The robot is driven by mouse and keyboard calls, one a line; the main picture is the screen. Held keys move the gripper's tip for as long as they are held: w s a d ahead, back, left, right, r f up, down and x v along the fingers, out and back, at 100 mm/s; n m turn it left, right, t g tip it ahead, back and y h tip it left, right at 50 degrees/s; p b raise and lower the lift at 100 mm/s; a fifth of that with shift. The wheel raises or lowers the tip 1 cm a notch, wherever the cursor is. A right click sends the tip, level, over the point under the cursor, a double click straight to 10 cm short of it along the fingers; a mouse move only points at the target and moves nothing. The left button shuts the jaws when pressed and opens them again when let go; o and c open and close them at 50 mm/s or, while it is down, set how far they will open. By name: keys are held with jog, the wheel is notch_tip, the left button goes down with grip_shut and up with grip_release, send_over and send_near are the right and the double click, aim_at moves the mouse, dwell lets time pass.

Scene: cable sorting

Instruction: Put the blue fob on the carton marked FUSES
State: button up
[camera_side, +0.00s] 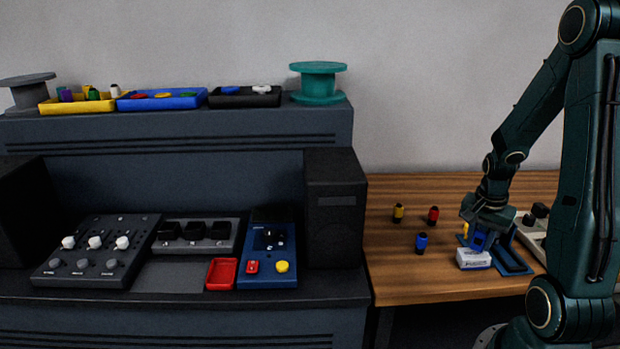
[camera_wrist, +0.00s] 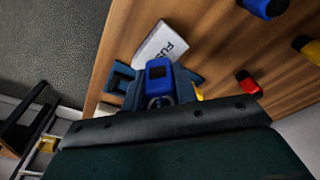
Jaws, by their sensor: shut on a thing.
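The blue fob (camera_wrist: 159,76) has a dark window and a ring at its near end. My gripper (camera_side: 482,238) is shut on it, and the fob shows as a blue patch (camera_side: 479,241) in the side view. The carton marked FUSES (camera_wrist: 161,43) is a white box; its lettering is partly covered in the wrist view. In the side view the carton (camera_side: 473,260) lies on the wooden table directly below my gripper. The fob is at or just over the carton's edge; I cannot tell whether they touch.
A dark blue tray (camera_side: 513,264) lies right beside the carton. A blue plug (camera_side: 421,243), a red plug (camera_side: 433,215) and a yellow plug (camera_side: 398,213) stand to the left. A grey device with knobs (camera_side: 535,222) is at the right. The table's front left is clear.

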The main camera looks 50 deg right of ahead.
jog(key=shift+f, duration=0.3)
jog(key=o, duration=0.9)
jog(key=shift+o, duration=0.2)
jog(key=shift+r, duration=0.15)
jog(key=shift+r, duration=1.1)
notch_tip(320, 180, up, 10)
jog(key=a, duration=0.1)
jog(key=shift+a+r, duration=0.2)
jog(key=shift+a, duration=0.15)
jog(key=shift+a, duration=0.1)
